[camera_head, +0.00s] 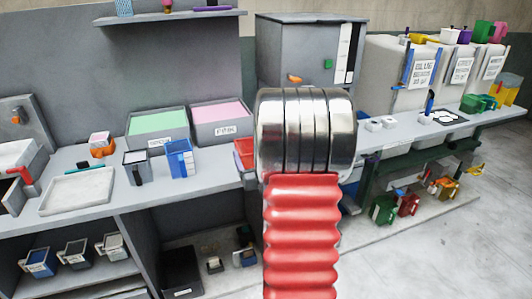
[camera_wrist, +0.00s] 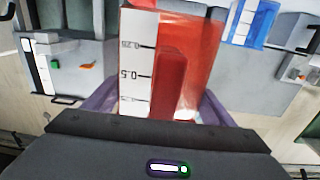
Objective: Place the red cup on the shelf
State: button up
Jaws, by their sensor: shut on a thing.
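The red cup (camera_wrist: 195,50) fills the upper middle of the wrist view, with a white measuring strip and a red handle facing me. My gripper (camera_wrist: 160,100) is shut on it, with purple-grey fingers showing on either side. In the head view only a slice of the red cup (camera_head: 243,152) shows beside my arm, near the pink-filled bin; my gripper is hidden there. A grey wall shelf (camera_head: 170,17) at the upper left carries a few small items. A lower shelf under the left counter (camera_head: 85,278) holds several cups. I cannot tell which shelf is meant.
A blue cup (camera_head: 180,158) and a dark grey cup (camera_head: 137,167) stand on the counter before the green-filled bin (camera_head: 160,125) and pink-filled bin (camera_head: 218,115). A grey cabinet (camera_head: 300,50) stands behind my arm. Coloured cups sit on the right bench's lower level.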

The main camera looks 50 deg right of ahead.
jog(key=w+a+f+n+t+y, duration=0.15)
jog(key=w+a, duration=0.35)
jog(key=a, duration=0.5)
jog(key=w+a+f+n+y, duration=0.1)
jog(key=w+a+f+y, duration=0.1)
jog(key=w+a, duration=0.5)
jog(key=a+f+n+y, duration=0.1)
jog(key=a+n+y, duration=0.1)
jog(key=a, duration=1.1)
jog(key=w+a+f+n+t+y, duration=0.1)
jog(key=a+y, duration=0.3)
jog(key=a, duration=1)
jog(key=shift+w+a+f+n, duration=0.25)
jog(key=shift+f+n, duration=0.2)
jog(key=shift+f, duration=0.1)
